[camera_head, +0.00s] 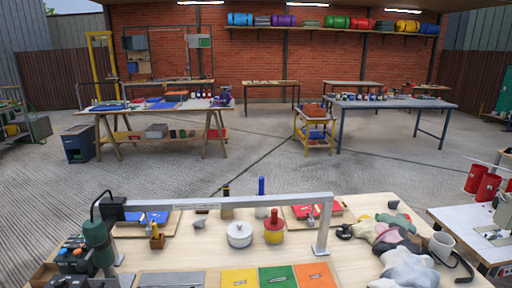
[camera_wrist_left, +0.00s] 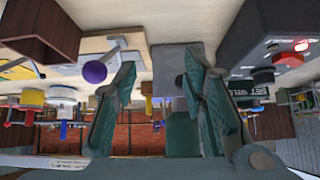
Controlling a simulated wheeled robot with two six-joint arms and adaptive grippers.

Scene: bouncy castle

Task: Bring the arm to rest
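My left gripper (camera_wrist_left: 157,72) shows in the left wrist view, which is upside down. Its two teal fingers are apart, with nothing held between them. Neither of my arms nor grippers shows in the head view. The workbench (camera_head: 350,205) fills the lower part of the head view. In the left wrist view, a grey plate (camera_wrist_left: 178,58) appears beyond and between the fingers. Whether the fingers touch anything cannot be told. My right gripper is not in view.
A metal gantry (camera_head: 225,202) spans the bench beside a green device (camera_head: 98,242) and a dark button box (camera_head: 75,258).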

